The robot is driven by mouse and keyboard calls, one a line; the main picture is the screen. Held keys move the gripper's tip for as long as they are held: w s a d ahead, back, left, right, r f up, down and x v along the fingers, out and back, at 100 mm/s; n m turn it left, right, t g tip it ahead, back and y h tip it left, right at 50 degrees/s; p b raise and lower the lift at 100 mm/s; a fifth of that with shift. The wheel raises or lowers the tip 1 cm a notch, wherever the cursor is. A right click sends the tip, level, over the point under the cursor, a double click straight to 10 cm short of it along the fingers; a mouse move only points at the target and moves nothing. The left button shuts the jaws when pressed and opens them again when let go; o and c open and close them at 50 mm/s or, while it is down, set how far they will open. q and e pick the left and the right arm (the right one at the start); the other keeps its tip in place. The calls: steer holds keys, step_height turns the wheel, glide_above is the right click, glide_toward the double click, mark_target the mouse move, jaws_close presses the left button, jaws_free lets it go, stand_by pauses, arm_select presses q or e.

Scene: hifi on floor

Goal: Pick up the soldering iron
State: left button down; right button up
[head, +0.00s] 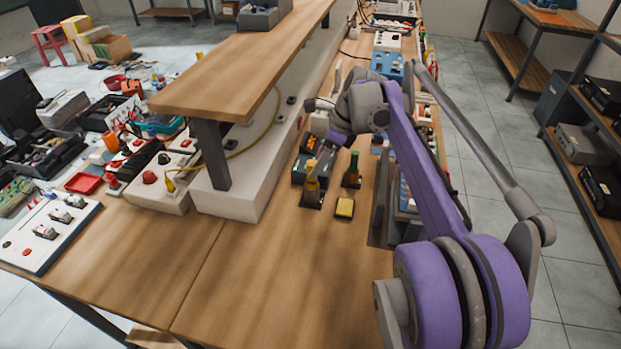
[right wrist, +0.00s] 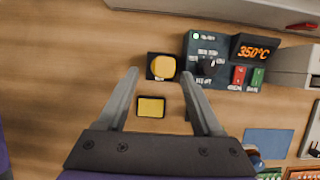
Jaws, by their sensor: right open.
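The soldering iron (head: 312,190) appears to be the yellow-handled upright tool in a dark square stand, just in front of the soldering station (head: 305,170). From above in the right wrist view, its round yellow top (right wrist: 163,67) lies between the fingertips. I cannot tell whether a finger touches the handle. The station (right wrist: 215,62) reads 350°C there. A yellow sponge (head: 344,208) lies in a small dark tray nearby. My left gripper is not in view.
Clutter fills the bench's far end (head: 390,62). The wooden front area (head: 270,270) is clear.

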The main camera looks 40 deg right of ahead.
mark_target(312, 181)
steer(key=x, duration=0.4)
steer(key=b+x, duration=0.1)
steer(key=x, duration=0.1)
steer(key=shift+w+a+f, duration=0.1)
steer(key=shift+w+f, duration=0.15)
steer(key=shift+w, duration=0.3)
jaws_close()
